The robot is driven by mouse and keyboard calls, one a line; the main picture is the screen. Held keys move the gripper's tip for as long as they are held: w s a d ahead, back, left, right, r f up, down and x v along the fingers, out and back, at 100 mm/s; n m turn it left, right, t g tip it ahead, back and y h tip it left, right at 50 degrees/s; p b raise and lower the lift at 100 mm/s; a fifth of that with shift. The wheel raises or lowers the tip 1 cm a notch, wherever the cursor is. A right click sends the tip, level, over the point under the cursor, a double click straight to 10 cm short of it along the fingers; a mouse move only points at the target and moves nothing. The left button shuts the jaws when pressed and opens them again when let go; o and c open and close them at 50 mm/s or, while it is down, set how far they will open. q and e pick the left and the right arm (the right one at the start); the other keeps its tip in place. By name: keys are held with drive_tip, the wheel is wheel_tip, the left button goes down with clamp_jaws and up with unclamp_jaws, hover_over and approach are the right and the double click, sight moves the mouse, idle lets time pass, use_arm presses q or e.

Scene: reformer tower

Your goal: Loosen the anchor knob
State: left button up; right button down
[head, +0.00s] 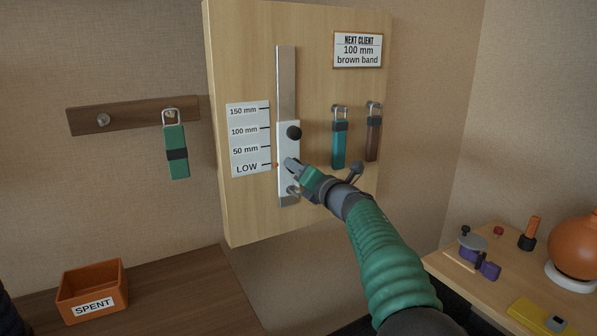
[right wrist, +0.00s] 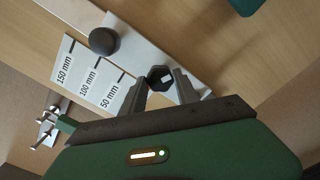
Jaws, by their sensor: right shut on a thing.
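A white carriage (head: 288,152) sits on a vertical metal rail (head: 286,85) on the wooden tower panel. A round black knob (head: 294,132) is on its upper part and also shows in the right wrist view (right wrist: 104,41). A dark faceted knob (right wrist: 160,78) with a pale mark is lower on the carriage; I take it for the anchor knob. My right gripper (head: 291,165) is shut on this faceted knob, one finger on each side, and hides it in the head view. An orange pointer (head: 275,165) is at LOW. My left gripper is not in view.
A scale plate (head: 248,138) is left of the rail. Teal (head: 339,148) and brown (head: 373,140) bands hang at right, near my right arm. A green band (head: 176,152) hangs on the left rack. An orange SPENT bin (head: 92,291) stands below; a cluttered table (head: 470,283) is at right.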

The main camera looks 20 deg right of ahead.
drive_tip(key=shift+w+f, duration=0.1)
drive_tip(key=shift+f, duration=0.3)
drive_tip(key=c, duration=0.9)
unclamp_jaws()
drive_tip(key=shift+r, duration=0.2)
drive_tip(key=shift+s+d, duration=0.1)
drive_tip(key=shift+s, duration=0.15)
drive_tip(key=s+d, duration=0.2)
drive_tip(key=s, duration=1.4)
drive_tip(key=shift+s+d, duration=0.1)
drive_tip(key=shift+d, duration=0.05)
